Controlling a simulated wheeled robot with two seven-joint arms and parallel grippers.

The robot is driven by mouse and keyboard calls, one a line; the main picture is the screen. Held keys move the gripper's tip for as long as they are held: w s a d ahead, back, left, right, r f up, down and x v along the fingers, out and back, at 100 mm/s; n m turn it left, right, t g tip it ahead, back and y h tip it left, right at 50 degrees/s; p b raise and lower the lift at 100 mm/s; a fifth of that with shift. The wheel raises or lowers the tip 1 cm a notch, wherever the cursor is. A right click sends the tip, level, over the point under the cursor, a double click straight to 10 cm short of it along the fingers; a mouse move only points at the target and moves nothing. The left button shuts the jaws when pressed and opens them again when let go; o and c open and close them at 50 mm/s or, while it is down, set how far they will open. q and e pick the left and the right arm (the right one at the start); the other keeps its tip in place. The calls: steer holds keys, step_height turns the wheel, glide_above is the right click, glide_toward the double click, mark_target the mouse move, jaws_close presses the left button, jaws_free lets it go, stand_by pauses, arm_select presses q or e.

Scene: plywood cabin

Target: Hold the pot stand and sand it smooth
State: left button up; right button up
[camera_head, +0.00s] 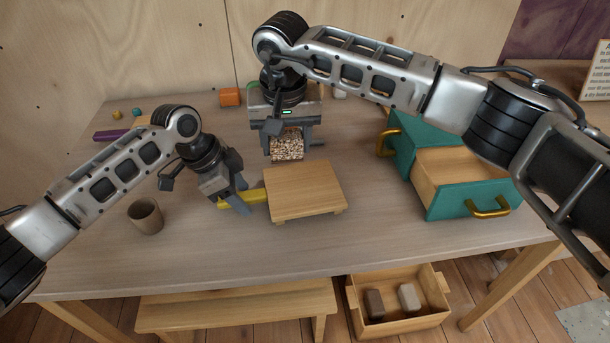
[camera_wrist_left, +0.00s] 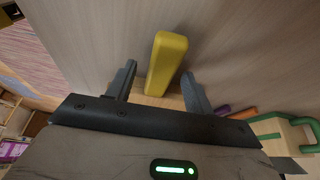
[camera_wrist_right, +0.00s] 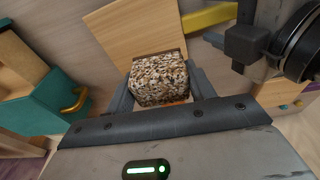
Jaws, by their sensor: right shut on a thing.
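The pot stand (camera_head: 308,190), a square light-wood board on low feet, lies on the table; part of it shows in the right wrist view (camera_wrist_right: 130,32). My right gripper (camera_head: 288,140) is shut on a speckled block (camera_wrist_right: 158,80) at the stand's far edge; I cannot tell whether the block touches it. My left gripper (camera_head: 240,195) is open left of the stand. A yellow bar (camera_head: 250,195) lies beside the stand's left edge; in the left wrist view the bar (camera_wrist_left: 167,62) shows between the fingers, with gaps at both sides.
A brown cup (camera_head: 146,217) stands at the left. A teal cabinet with an open drawer (camera_head: 468,208) stands at the right. An orange block (camera_head: 230,96) and a purple bar (camera_head: 110,135) lie farther back. Below are a bench (camera_head: 235,308) and a wooden box (camera_head: 436,318) holding two blocks.

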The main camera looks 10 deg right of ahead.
arm_select(q)
steer(key=v, duration=1.2)
